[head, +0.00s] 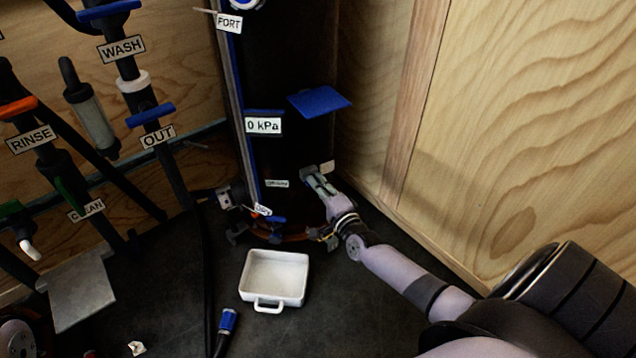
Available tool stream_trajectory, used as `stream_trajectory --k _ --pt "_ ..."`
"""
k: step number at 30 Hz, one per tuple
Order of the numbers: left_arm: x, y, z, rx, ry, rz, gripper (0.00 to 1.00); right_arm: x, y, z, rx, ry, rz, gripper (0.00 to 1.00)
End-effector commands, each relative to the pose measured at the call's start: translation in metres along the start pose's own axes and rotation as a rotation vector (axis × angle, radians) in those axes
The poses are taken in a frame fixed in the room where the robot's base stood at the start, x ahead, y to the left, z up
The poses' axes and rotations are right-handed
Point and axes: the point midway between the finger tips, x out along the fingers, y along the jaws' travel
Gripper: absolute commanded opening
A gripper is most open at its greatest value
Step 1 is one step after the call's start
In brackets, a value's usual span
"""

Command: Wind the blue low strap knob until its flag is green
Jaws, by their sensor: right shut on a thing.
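My right gripper (316,181) reaches in from the right to the lower right side of the dark tall housing (290,65). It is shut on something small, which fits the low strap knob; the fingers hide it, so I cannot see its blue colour. A small pale tag (328,167) shows just beside the fingertips; I cannot tell if it is the flag. No green flag shows near the gripper. My left gripper is not in view.
A blue plate (320,102) juts out above my right gripper. A white handled tray (275,278) stands on the dark floor below. A hose with a blue end (227,320) lies left of it. Labelled pipes and valves (122,48) fill the left. A wooden wall (520,120) bounds the right.

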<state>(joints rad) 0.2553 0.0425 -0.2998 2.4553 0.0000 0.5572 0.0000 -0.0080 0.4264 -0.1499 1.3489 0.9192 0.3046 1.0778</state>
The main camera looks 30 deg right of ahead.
Motion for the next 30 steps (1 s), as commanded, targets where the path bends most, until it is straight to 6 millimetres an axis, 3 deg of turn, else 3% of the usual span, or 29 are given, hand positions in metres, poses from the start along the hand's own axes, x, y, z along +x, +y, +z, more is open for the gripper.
stream_trajectory --k 13,14,22,30 --pt "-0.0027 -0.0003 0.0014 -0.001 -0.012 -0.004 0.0 -0.0004 0.0012 0.0006 -0.013 -0.001 0.002 0.0" --pt "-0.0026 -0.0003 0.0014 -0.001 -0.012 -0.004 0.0 -0.0003 0.0012 0.0006 -0.013 -0.001 0.002 0.11" --pt "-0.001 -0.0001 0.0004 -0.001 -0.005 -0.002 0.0 -0.0002 0.0006 0.0003 -0.013 -0.001 0.001 0.29" --pt "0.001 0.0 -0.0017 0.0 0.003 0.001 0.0 -0.0002 0.0002 0.0001 -0.013 0.0 0.0 0.3"
